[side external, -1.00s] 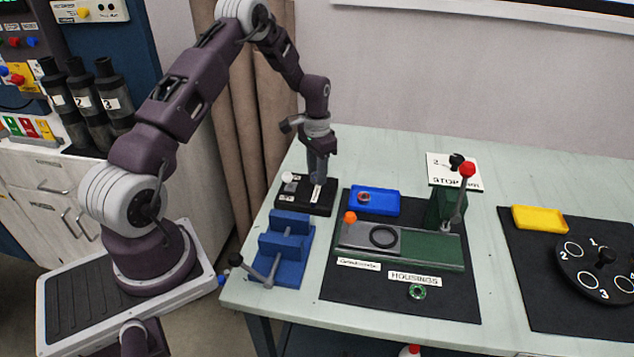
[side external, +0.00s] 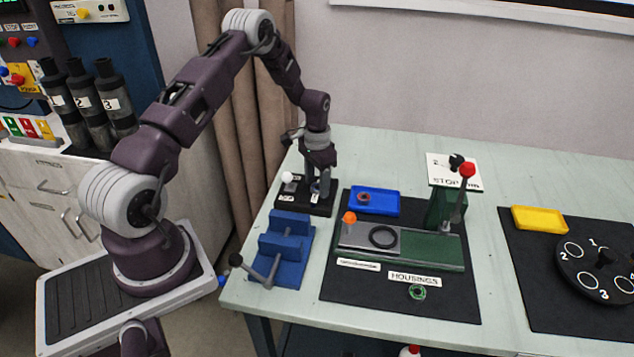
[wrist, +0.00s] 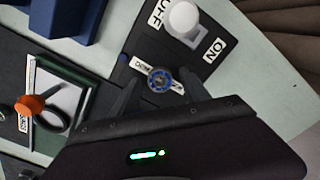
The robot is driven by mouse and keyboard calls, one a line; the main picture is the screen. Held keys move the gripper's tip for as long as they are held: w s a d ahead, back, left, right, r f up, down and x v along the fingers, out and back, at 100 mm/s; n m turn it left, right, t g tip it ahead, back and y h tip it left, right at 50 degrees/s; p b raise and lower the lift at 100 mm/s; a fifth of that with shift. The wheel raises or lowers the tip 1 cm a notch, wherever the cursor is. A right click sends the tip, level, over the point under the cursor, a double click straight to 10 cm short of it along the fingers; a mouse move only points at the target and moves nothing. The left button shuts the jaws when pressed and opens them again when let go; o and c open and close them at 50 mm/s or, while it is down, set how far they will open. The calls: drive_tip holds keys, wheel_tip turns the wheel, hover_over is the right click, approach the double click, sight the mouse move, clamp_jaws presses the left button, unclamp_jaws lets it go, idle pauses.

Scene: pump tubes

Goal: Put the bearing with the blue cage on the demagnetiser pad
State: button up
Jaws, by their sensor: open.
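The bearing with the blue cage (wrist: 158,80) lies over the white label strip on the black demagnetiser base (wrist: 122,71), beside the white knob (wrist: 184,18). In the side view the base (side external: 287,204) stands at the back left of the table, and a small blue spot of the bearing (side external: 315,187) shows under my gripper. My gripper (wrist: 158,88) is open, low over the base, with one finger on each side of the bearing. The fingers look apart from it. The side view barely shows the fingertips (side external: 320,183).
A blue vise (side external: 285,248) stands in front of the base. A blue tray (side external: 385,207) with a reddish ring (side external: 364,198) lies to its right, near the green press (side external: 445,210). A green ring (side external: 417,292) lies by the housings label. A yellow tray (side external: 540,219) is farther right.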

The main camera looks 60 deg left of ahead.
drive_tip(key=s+d+r+t, duration=0.1)
drive_tip(key=d+r, duration=0.3)
drive_tip(key=r, duration=0.8)
drive_tip(key=s+d+r, duration=0.2)
drive_tip(key=d+r, duration=0.2)
drive_tip(key=r, duration=0.8)
drive_tip(key=s+d+r+t, duration=0.2)
drive_tip(key=s+d+r, duration=0.6)
drive_tip(key=s+r, duration=0.1)
drive_tip(key=s+d+t, duration=0.1)
drive_tip(key=s+d, duration=0.2)
drive_tip(key=s, duration=0.5)
drive_tip(key=s+d+t, duration=0.1)
drive_tip(key=s+d, duration=0.3)
drive_tip(key=s, duration=0.4)
drive_tip(key=shift+r+t, duration=0.15)
drive_tip(key=shift+t, duration=0.15)
drive_tip(key=shift+c, duration=0.4)
